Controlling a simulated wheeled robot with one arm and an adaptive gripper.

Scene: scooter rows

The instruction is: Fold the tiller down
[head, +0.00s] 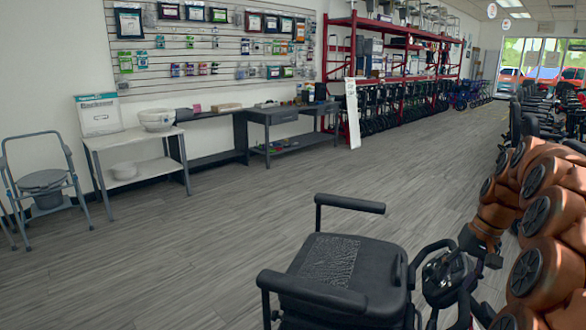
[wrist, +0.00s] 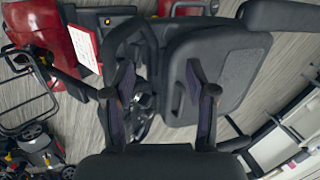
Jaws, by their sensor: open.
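The scooter's tiller (head: 446,277), with a dark looped handlebar, stands up just right of the black seat (head: 337,266) in the head view. My gripper (head: 480,248) is over the tiller's right side, below my orange arm, and hides part of it. In the wrist view my gripper (wrist: 161,78) is open, its two fingers apart. Dark scooter parts show between and beyond the fingers, and I cannot tell if any finger touches them. The seat (wrist: 222,65) is right of centre there.
The seat's armrests (head: 350,203) stick up close by. More scooters (head: 548,105) stand in a row at the right. The floor (head: 215,235) between is clear.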

